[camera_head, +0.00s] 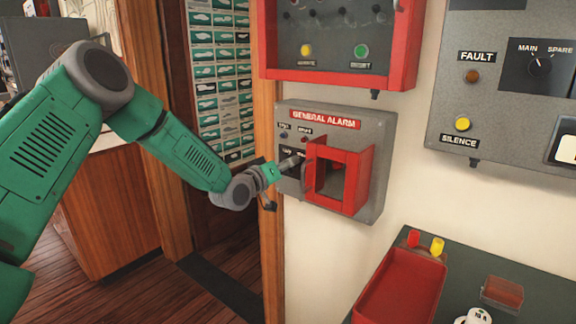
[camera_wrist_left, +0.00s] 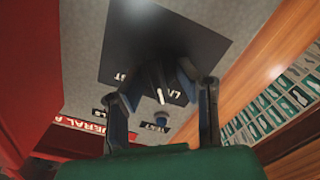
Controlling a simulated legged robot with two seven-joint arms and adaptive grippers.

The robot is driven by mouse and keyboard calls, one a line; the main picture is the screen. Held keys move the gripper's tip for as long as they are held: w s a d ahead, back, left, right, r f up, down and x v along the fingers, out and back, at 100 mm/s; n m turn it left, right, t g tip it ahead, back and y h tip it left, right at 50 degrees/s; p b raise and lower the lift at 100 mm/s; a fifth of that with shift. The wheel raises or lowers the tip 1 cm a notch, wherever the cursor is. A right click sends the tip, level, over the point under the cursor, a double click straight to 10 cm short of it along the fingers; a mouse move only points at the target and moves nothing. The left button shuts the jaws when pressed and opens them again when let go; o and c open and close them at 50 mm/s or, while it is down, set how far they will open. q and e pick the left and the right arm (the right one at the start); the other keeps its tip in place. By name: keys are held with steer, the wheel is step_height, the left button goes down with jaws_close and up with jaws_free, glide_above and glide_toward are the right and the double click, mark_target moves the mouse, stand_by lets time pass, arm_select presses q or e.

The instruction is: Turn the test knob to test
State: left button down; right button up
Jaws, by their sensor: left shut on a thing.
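The grey general alarm panel (camera_head: 380,135) is on the wall in the middle of the head view. My left gripper (camera_head: 297,161) is at the panel's left side and covers the knob there. In the left wrist view the dark knob (camera_wrist_left: 161,80) has a white pointer line and sits on a black plate (camera_wrist_left: 160,40). The gripper's fingers (camera_wrist_left: 158,82) are closed on the knob from both sides. The pointer points down in that view, toward a blue button (camera_wrist_left: 161,117). Lettering on the plate is partly hidden. My right gripper is not in view.
A red open guard box (camera_head: 345,160) sticks out just right of the knob. A red-framed panel (camera_head: 335,85) is above. A wooden door frame (camera_head: 268,230) is close on the left. A red tray (camera_head: 400,290) lies on the counter below.

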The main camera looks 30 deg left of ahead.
arm_select(q)
steer(key=shift+m, duration=0.3)
steer(key=m, duration=0.6)
steer(key=shift+d+m+b, duration=0.2)
steer(key=shift+m+b, duration=0.1)
steer(key=shift+b, duration=0.1)
steer(key=m+b, duration=0.1)
steer(key=m, duration=0.2)
steer(key=shift+d, duration=0.1)
steer(key=shift+d+m+b, duration=0.1)
steer(key=shift+m+b, duration=0.3)
steer(key=shift+m, duration=1.3)
steer(key=shift+f, duration=0.1)
steer(key=c, duration=1.2)
jaws_free()
